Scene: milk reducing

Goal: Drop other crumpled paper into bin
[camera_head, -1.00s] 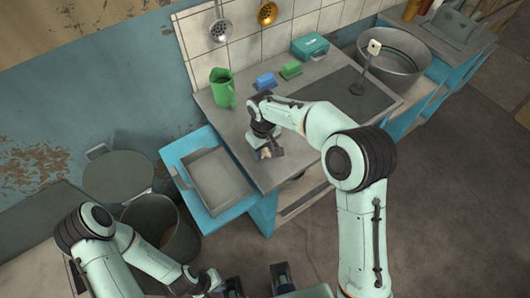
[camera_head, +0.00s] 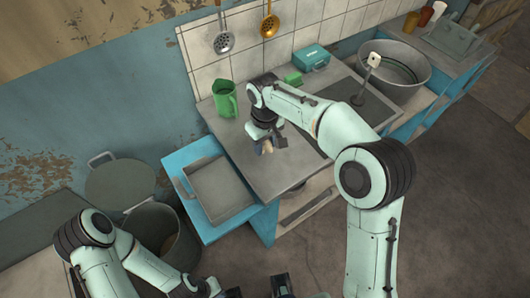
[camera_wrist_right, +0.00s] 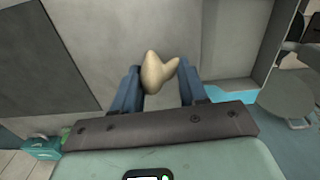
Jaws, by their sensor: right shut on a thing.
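A beige crumpled paper (camera_wrist_right: 157,72) sits between the blue fingers of my right gripper (camera_wrist_right: 160,88) in the right wrist view. In the head view my right gripper (camera_head: 265,145) is shut on it over the grey counter, left of the dark sink area. Only a little of the paper shows there. A round grey metal bin (camera_head: 152,217) stands on the floor at lower left, partly hidden by my left arm. My left gripper (camera_head: 234,292) is at the bottom edge, mostly cut off, and its opening cannot be made out.
A grey tray (camera_head: 186,188) lies on the blue cabinet beside the counter (camera_head: 232,140). A green jug (camera_head: 225,112), a green block (camera_head: 292,79) and a teal box (camera_head: 312,58) stand along the tiled wall. A large metal tub (camera_head: 420,75) is at the right. A round grey lid-like piece (camera_head: 118,182) is behind the bin.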

